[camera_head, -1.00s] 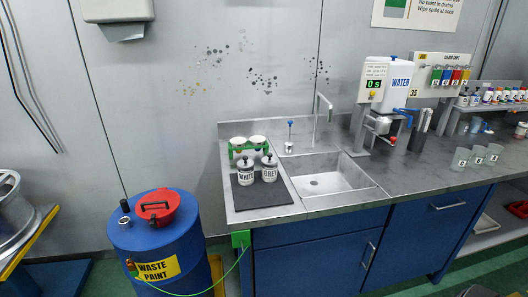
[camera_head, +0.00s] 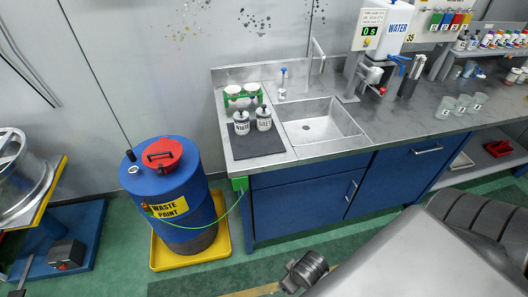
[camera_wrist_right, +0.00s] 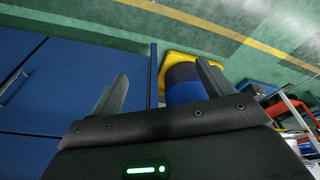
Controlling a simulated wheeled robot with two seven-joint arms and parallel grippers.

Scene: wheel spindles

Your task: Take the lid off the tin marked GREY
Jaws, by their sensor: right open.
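The tin marked GREY (camera_head: 264,124) is a small white tin standing upright on a dark mat (camera_head: 258,146) left of the sink. Its lid (camera_head: 263,109), with a dark knob, is on it. The similar tin marked WHITE (camera_head: 242,127) stands just to its left, also lidded. My right gripper (camera_wrist_right: 162,70) is open and empty in the right wrist view, with its fingers over the floor and the blue cabinet side, and no tin in that view. My grey arm fills the lower right of the head view, well away from the tins. My left gripper is not in view.
Behind the tins is a green rack (camera_head: 243,96) with two white cups. The sink (camera_head: 318,122) lies to the right. A blue waste paint drum (camera_head: 170,190) stands in a yellow tray (camera_head: 224,236) left of the counter. Floor before the cabinets is clear.

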